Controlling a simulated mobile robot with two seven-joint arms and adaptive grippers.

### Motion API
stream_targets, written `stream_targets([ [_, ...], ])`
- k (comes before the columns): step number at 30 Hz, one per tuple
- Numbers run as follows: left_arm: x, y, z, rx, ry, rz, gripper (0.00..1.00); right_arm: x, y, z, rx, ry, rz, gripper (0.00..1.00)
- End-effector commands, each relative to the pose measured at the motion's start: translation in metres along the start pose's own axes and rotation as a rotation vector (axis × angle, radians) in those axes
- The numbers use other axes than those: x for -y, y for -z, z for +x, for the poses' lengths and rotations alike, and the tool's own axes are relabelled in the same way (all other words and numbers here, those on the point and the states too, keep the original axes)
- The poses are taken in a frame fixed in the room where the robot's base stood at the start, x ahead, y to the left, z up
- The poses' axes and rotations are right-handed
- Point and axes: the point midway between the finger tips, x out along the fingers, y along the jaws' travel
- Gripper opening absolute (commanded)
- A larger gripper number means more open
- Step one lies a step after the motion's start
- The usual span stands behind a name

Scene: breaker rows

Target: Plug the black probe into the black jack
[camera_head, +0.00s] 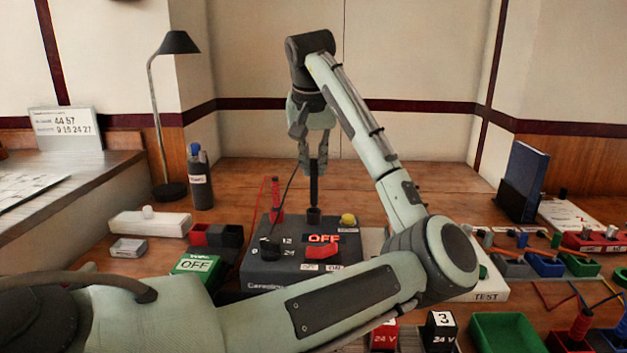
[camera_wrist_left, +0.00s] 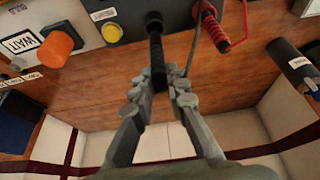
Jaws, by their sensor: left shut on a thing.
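My left gripper (camera_head: 313,172) points down over the grey meter box (camera_head: 262,278). It is shut on the black probe (camera_head: 314,188), which hangs upright with its lower end at the black jack (camera_head: 314,216) on the box's top. I cannot tell whether the tip is inside the jack or just above it. In the left wrist view, the fingers (camera_wrist_left: 160,88) grip the black probe (camera_wrist_left: 157,50), and its far end meets a dark round part by the box; the tip is hidden. My right gripper is not in view.
A red probe (camera_head: 275,195) stands upright at the box's left with a red cable. A yellow button (camera_head: 348,220) is right of the jack. The box also has an OFF display and a red rocker switch (camera_head: 322,250). Bare table lies behind the box.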

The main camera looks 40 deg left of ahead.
Motion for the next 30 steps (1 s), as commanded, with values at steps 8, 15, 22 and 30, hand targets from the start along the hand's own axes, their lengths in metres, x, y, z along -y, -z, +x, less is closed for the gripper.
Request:
stream_targets([
  [8,0.0,-0.015,0.033,0.003,0.001,0.0,0.0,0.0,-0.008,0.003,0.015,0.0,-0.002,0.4],
  [15,0.001,-0.015,0.033,0.001,0.001,0.0,0.0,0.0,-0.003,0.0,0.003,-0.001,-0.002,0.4],
  [22,0.001,-0.016,0.036,0.001,0.001,0.0,0.26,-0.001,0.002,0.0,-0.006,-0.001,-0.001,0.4],
  [30,0.001,-0.016,0.036,0.001,0.001,0.0,0.35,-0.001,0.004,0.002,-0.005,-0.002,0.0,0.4],
])
